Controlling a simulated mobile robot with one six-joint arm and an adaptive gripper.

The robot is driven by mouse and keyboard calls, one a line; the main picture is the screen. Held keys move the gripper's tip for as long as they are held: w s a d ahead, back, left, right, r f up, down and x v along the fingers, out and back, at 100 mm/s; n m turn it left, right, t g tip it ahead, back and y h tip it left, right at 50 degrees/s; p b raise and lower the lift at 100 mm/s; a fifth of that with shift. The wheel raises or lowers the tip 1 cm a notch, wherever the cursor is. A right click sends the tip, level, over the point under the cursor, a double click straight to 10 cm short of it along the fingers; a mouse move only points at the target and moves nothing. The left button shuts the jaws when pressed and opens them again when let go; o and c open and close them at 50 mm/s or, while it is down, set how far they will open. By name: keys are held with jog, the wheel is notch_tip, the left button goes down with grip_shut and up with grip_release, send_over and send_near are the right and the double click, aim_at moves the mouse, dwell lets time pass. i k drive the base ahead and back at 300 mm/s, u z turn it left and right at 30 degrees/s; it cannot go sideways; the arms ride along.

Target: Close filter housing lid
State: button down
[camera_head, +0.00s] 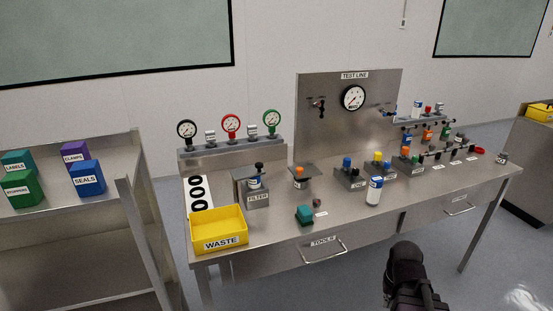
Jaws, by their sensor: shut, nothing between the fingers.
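The filter housing (257,200) is a small grey metal box labelled FILTER on the left half of the steel bench, behind the yellow waste bin. A white and blue cartridge shows at its top. A black knob (259,165) stands just above and behind the cartridge. The lid seems raised, but its exact angle is too small to tell. My gripper (407,255) is the dark shape at the bottom right of centre, in front of the bench and well away from the housing. It is shut and empty; its fingertips are hard to make out.
The yellow waste bin (219,232) stands at the bench's front left. A teal block (304,214) and a white bottle (374,191) stand right of the housing. A gauge rack (232,146) is behind it. A shelf (75,222) with coloured boxes stands left, across a gap.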

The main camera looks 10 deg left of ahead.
aim_at(240, 174)
jog(key=z, duration=0.1)
jog(key=k, duration=0.7)
jog(key=u, duration=1.3)
jog(key=i, duration=1.05)
jog(key=z, duration=0.15)
